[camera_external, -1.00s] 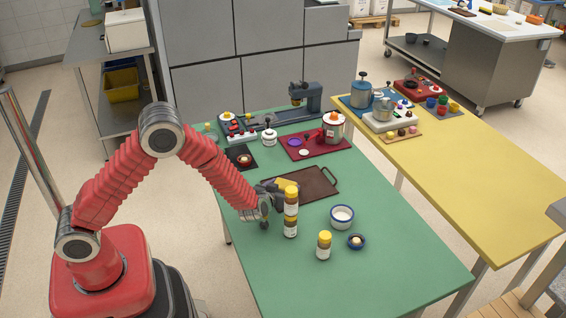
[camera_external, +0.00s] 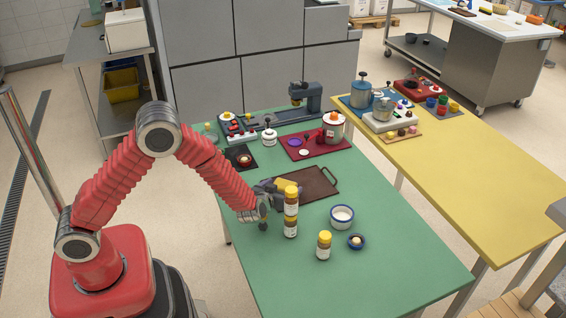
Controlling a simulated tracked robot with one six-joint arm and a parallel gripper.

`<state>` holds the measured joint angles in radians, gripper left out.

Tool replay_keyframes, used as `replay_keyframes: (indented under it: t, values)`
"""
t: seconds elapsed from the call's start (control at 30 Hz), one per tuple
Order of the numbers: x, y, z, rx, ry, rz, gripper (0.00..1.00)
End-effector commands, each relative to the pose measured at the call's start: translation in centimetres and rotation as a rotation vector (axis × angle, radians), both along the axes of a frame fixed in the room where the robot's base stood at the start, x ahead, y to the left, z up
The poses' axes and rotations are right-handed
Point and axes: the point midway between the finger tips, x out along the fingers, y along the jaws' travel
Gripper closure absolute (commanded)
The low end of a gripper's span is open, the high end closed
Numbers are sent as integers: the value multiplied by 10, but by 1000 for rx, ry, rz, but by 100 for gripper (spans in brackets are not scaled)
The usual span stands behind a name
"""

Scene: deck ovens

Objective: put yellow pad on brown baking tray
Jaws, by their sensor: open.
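The brown baking tray (camera_external: 318,184) lies flat on the green table, with its handle at the right. The yellow pad (camera_external: 285,184) shows at the tray's left part, just behind the yellow cap of the stacked jars. It appears to lie on the tray, but the jars hide part of it. My gripper (camera_external: 273,188) is open at the pad's left side, low over the tray's left edge. Its fingers are small and partly hidden, so I cannot tell whether they touch the pad.
Two stacked yellow-capped jars (camera_external: 291,211) stand close to the right of my gripper. A dark red board (camera_external: 316,149) lies behind the tray. The green table's front is clear.

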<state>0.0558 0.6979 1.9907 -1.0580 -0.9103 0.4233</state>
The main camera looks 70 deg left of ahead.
Motion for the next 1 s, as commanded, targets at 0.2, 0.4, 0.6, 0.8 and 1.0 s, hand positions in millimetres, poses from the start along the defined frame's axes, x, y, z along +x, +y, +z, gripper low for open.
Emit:
replay_keyframes:
  t: [0.2, 0.4, 0.6, 0.8, 1.0]
  values:
    - [-22, -24, 14, -1, 1, -3, 16]
    - [-45, -47, 27, 0, 0, -4, 16]
    - [-64, -65, 38, -1, -1, -2, 16]
    - [-72, -71, 41, 0, 1, 0, 16]
    - [-72, -71, 41, 0, 1, 0, 16]
